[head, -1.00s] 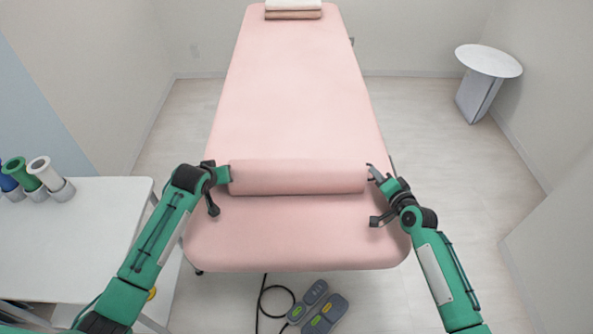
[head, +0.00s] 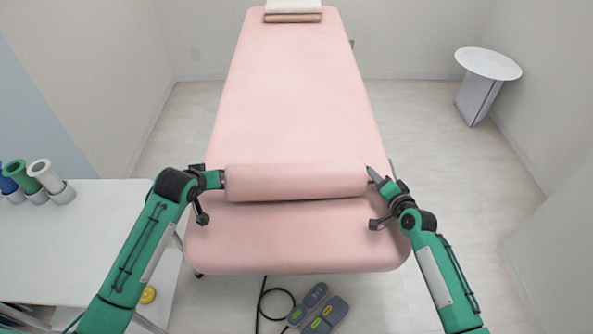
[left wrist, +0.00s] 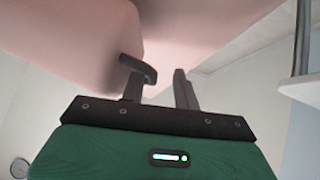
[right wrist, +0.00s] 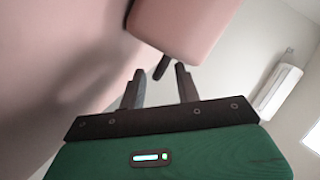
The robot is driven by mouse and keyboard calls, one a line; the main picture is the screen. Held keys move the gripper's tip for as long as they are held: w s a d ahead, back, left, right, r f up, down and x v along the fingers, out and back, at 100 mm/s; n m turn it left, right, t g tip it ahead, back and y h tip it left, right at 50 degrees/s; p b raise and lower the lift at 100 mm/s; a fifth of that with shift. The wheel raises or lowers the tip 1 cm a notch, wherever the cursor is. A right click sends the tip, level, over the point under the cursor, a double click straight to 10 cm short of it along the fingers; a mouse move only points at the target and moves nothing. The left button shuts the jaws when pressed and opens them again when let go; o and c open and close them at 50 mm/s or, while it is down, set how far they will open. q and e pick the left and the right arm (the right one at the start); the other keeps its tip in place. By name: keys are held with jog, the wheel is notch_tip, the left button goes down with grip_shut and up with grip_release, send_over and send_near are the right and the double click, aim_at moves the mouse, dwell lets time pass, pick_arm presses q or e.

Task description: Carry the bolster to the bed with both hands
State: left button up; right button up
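The pink bolster (head: 295,182) lies crosswise over the near end of the pink bed (head: 295,110). A dark strip runs under its front edge; I cannot tell whether its full underside touches the bed. My left gripper (head: 222,180) is at its left end. In the left wrist view, the fingers (left wrist: 160,85) stand apart, and a dark curved piece (left wrist: 137,68) overlaps one fingertip beside the pink surface. My right gripper (head: 377,183) is at the right end. In the right wrist view, its fingers (right wrist: 160,85) are apart below the bolster's end (right wrist: 185,25), with a dark piece beyond them.
Folded towels (head: 293,11) lie at the bed's far end. A white cart (head: 70,235) with rolls in holders stands at the left. A round white side table (head: 488,64) stands at the far right. A foot pedal (head: 318,310) with its cable lies on the floor in front.

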pick_arm(q)
jog(key=shift+s+r, duration=0.45)
jog(key=shift+r, duration=0.05)
jog(key=shift+a, duration=0.1)
pick_arm(e)
jog(key=o, duration=0.4)
jog(key=v, duration=1.2)
